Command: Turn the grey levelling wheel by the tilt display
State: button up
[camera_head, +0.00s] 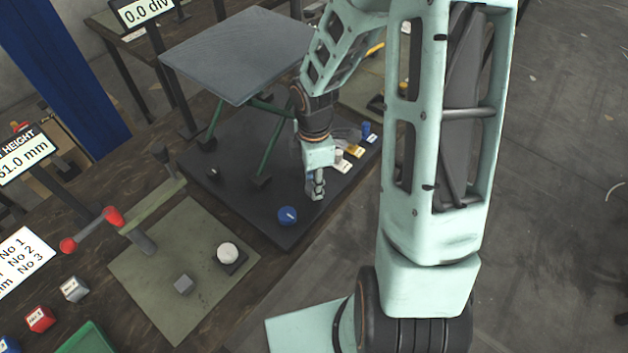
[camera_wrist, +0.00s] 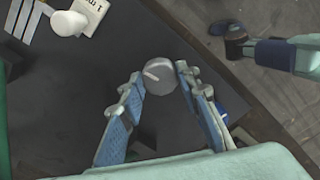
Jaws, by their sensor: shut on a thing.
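The grey levelling wheel (camera_wrist: 158,80) is a round knob with a pale line across its top, on the dark base plate in the wrist view. My gripper (camera_wrist: 160,75) is shut on it, with one blue-padded finger on either side. In the head view my gripper (camera_head: 318,190) points down at the base plate's front right part, and the wheel there is mostly hidden by the fingers. The tilt display (camera_head: 144,10) reads "0.0 div" at the top left, cut by the picture edge.
A blue wheel (camera_head: 287,215) stands on the base plate (camera_head: 240,203) close to my gripper. A tilted grey table (camera_head: 235,55) stands on green legs behind. Labelled white (camera_head: 339,154) and blue (camera_head: 365,130) pieces stand at the right edge. A red-handled press (camera_head: 113,216) is at left.

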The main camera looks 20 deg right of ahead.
jog(key=o, duration=1.2)
jog(key=shift+c, duration=0.2)
jog(key=shift+r, duration=0.15)
notch_tip(320, 180, up, 12)
jog(key=shift+w, duration=0.1)
